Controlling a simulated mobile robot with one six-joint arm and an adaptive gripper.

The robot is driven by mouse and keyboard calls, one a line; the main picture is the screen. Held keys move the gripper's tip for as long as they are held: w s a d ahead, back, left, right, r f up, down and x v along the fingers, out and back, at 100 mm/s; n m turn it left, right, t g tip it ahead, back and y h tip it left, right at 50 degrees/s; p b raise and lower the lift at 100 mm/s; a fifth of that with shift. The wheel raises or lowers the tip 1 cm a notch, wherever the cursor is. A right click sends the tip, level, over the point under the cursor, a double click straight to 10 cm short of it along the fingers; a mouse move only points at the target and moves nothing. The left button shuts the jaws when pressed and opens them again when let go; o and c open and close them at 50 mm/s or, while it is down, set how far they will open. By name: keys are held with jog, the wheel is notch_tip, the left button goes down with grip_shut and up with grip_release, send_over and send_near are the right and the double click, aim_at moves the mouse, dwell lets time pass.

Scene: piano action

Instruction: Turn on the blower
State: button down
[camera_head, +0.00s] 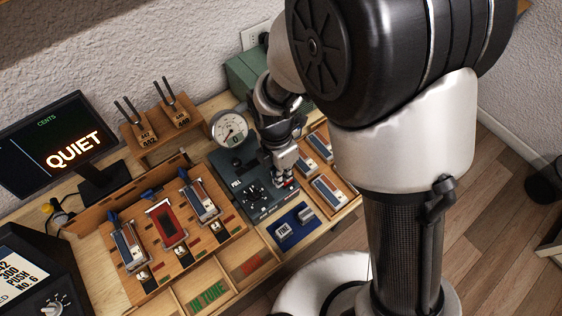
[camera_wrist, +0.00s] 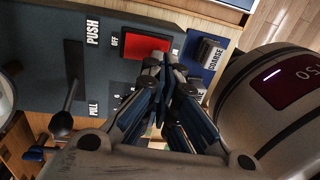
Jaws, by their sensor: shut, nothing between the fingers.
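A dark control panel (camera_head: 228,162) stands on the wooden bench. In the wrist view a red rocker switch (camera_wrist: 144,45) is set in this panel (camera_wrist: 58,22), with OFF printed beside its left end; the print at its right end is partly hidden. My gripper (camera_wrist: 157,62) is shut and empty, its fingertips at the lower right edge of the red switch. I cannot tell whether they touch it. In the head view my gripper (camera_head: 286,181) points down at the panel's right side, and only a bit of red shows by the fingertips.
A blue FINE/COARSE block (camera_head: 293,226) is close to the switch. A round gauge (camera_head: 229,128) rises behind the panel. Trays of reeds (camera_head: 172,228) lie left. The display (camera_head: 62,140) reads QUIET.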

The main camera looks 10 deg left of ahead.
jog(key=shift+f, duration=0.6)
jog(key=shift+s+d+f, duration=0.2)
jog(key=shift+f, duration=0.2)
jog(key=shift+w+a+r, duration=0.3)
jog(key=shift+w+a, duration=0.2)
jog(key=shift+a, duration=0.1)
jog(key=shift+r+p, duration=0.1)
jog(key=shift+p, duration=0.25)
